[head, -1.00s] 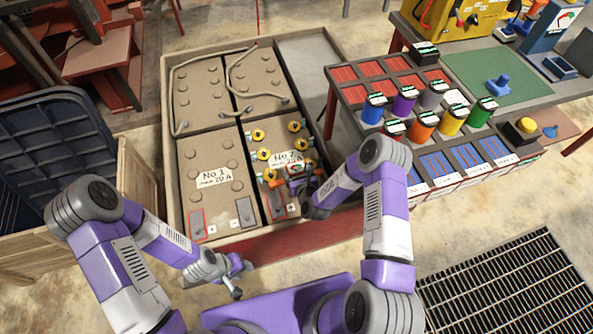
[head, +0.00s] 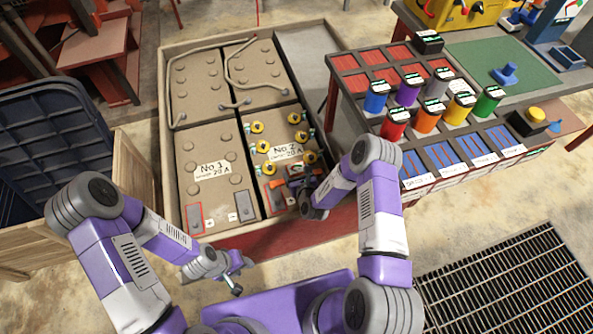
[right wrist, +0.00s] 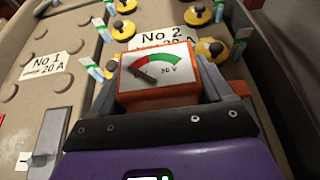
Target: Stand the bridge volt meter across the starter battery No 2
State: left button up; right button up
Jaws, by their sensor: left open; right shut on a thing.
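The bridge volt meter (right wrist: 158,72) is an orange block with a white, red and green dial marked 30 V. My right gripper (right wrist: 165,92) is shut on it, one finger at each side. In the head view the meter (head: 297,171) is over the near part of starter battery No 2 (head: 284,153), in front of its label and partly hidden by my right gripper (head: 299,186). I cannot tell whether it touches the battery. Yellow caps stand in rows on the battery top. My left gripper (head: 236,276) is open and empty, in front of the battery tray.
Battery No 1 (head: 208,150) stands left of No 2 in the tray (head: 165,70), with cabled batteries behind. A rack (head: 340,62) with coloured cans is at the right. A wooden crate (head: 138,190) is at the left; a floor grating (head: 510,285) lies front right.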

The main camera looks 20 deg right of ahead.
dwell(0.3)
jog(key=o, duration=1.2)
jog(key=shift+f, duration=0.15)
notch_tip(320, 180, up, 10)
jog(key=p, duration=0.4)
